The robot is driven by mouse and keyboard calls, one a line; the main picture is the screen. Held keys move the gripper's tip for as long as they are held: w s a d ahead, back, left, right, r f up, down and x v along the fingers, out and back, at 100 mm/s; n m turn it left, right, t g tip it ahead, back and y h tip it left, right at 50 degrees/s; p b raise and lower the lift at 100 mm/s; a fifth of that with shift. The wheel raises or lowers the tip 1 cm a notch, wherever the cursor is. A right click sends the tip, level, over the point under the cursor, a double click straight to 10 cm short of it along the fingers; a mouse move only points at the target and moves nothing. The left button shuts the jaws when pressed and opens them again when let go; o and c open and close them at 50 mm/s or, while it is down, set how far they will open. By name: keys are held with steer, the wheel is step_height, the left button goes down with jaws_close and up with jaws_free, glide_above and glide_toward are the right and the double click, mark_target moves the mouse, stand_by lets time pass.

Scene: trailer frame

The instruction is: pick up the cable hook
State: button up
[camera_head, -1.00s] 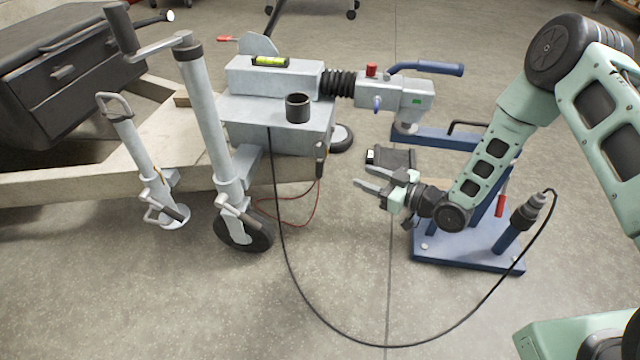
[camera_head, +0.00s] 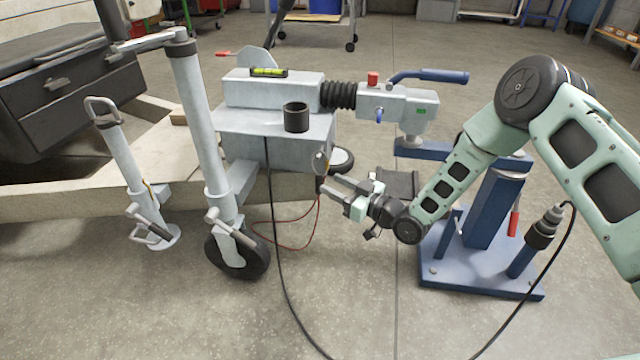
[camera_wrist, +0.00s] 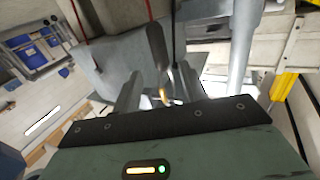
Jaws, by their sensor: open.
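A small dark and grey piece with an orange tint (camera_head: 320,162) hangs at the near right corner of the grey trailer box. It may be the cable hook; its shape is too small to make out. My gripper (camera_head: 328,184) is open and empty, its fingers pointing left just below and right of that piece. In the wrist view, a grey elongated part (camera_wrist: 156,45) and a small yellow-orange bit (camera_wrist: 164,96) show in line with the gap between the fingers. I cannot tell whether the fingers touch anything.
The grey trailer box (camera_head: 232,130) carries a black cup (camera_head: 296,117) and a spirit level (camera_head: 268,72). A red wire (camera_head: 312,225) and black cable (camera_head: 272,230) hang below it. A blue stand (camera_head: 480,262) is under my arm. A jockey wheel (camera_head: 240,256) stands left.

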mark_target(320, 175)
steer(key=b+x, duration=0.3)
steer(key=x, duration=0.1)
steer(key=shift+a, duration=0.25)
steer(key=shift+w+a+r+b, duration=0.25)
steer(key=shift+w+a+b, duration=0.1)
steer(key=shift+a, duration=0.05)
jaws_close()
